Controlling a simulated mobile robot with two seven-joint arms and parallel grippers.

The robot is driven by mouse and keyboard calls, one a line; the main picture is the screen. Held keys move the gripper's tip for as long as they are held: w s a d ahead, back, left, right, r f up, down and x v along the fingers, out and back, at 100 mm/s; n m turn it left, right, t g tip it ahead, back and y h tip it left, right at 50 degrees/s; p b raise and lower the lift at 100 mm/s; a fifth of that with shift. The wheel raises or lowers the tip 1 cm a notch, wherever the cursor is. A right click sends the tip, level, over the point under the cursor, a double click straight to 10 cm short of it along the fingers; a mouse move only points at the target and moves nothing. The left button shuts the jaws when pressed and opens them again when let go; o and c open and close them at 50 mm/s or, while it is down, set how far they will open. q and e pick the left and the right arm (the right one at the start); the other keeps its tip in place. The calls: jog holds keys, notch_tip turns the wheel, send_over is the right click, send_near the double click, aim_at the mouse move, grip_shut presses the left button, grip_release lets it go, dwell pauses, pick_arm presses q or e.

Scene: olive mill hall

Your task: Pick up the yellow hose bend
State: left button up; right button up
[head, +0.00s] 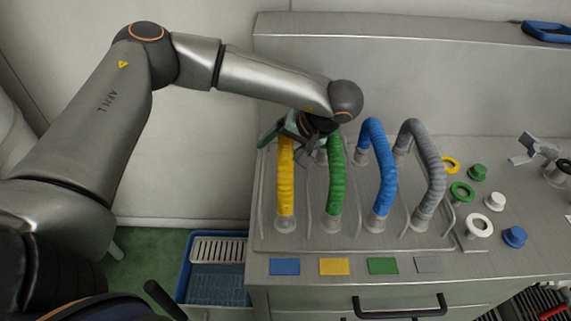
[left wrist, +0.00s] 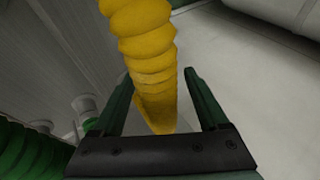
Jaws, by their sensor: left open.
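The yellow hose bend (head: 286,182) is a ribbed arch at the left end of a row of hoses on the steel bench. Its front end sits in a pale socket, and its upper back part is hidden by my left gripper (head: 292,140). In the left wrist view the yellow hose bend (left wrist: 145,55) runs between the two green fingers of my left gripper (left wrist: 158,95). The fingers are open, one on each side of the hose, with a gap visible at the right finger. My right gripper is not in view.
Green (head: 336,175), blue (head: 381,165) and grey (head: 428,170) hose bends stand to the right. Colour plates (head: 334,267) lie along the bench front. Caps and rings, such as a blue cap (head: 514,237), sit at the right. A blue crate (head: 185,268) stands on the floor.

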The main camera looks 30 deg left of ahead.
pick_arm(q)
jog(key=shift+a+f, duration=0.2)
jog(key=shift+f, duration=0.1)
jog(key=shift+c, duration=0.4)
grip_shut()
jog(key=shift+r, duration=0.15)
dwell(0.7)
